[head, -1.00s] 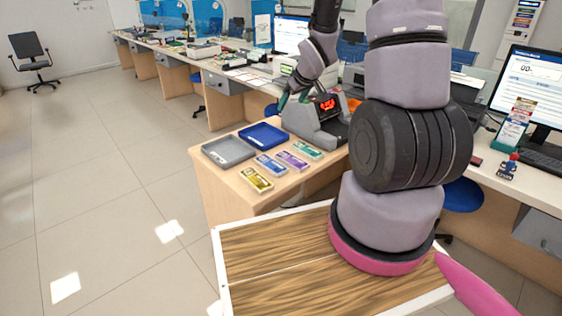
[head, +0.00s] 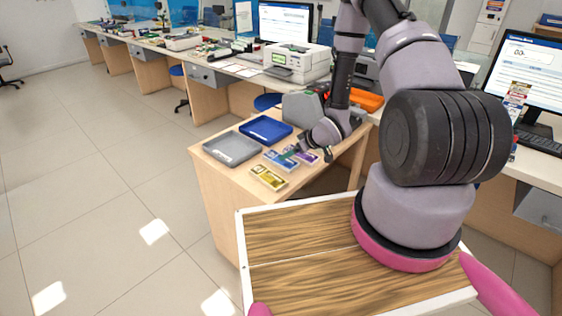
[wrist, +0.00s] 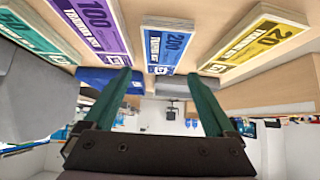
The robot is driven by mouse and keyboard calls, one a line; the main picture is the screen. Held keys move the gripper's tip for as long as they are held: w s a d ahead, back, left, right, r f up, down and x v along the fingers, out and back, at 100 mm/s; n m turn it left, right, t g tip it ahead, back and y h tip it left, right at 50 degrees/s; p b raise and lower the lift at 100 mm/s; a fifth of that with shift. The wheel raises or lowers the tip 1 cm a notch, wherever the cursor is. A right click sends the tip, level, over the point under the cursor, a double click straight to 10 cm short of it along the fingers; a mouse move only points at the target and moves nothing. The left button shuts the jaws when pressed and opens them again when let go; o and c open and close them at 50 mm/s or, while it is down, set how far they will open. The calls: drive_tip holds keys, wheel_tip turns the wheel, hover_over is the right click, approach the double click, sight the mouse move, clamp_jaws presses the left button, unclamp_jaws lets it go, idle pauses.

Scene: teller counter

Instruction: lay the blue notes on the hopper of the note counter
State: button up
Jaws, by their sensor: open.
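The blue notes (head: 278,162), a flat bundle marked 200, lie on the wooden side table between the yellow and purple bundles. They also show in the wrist view (wrist: 167,45), ahead of the fingertips. My gripper (head: 290,153) is low over the bundles, close to the blue one. In the wrist view my gripper (wrist: 160,77) has its two green fingers apart, with nothing between them; the blue bundle lines up with the gap. The grey note counter (head: 301,107) stands at the table's back; my arm hides much of it, and its hopper is not clear.
Yellow notes (head: 268,178) and purple notes (head: 308,155) flank the blue ones. Teal notes (wrist: 35,38) show in the wrist view. A grey tray (head: 232,149) and a blue tray (head: 266,130) lie left of and behind the bundles. Open floor lies left.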

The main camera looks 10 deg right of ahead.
drive_tip(key=x, duration=0.5)
drive_tip(key=shift+a+f, duration=0.3)
drive_tip(key=shift+f, duration=0.1)
drive_tip(key=c, duration=1.3)
drive_tip(key=shift+r, duration=0.15)
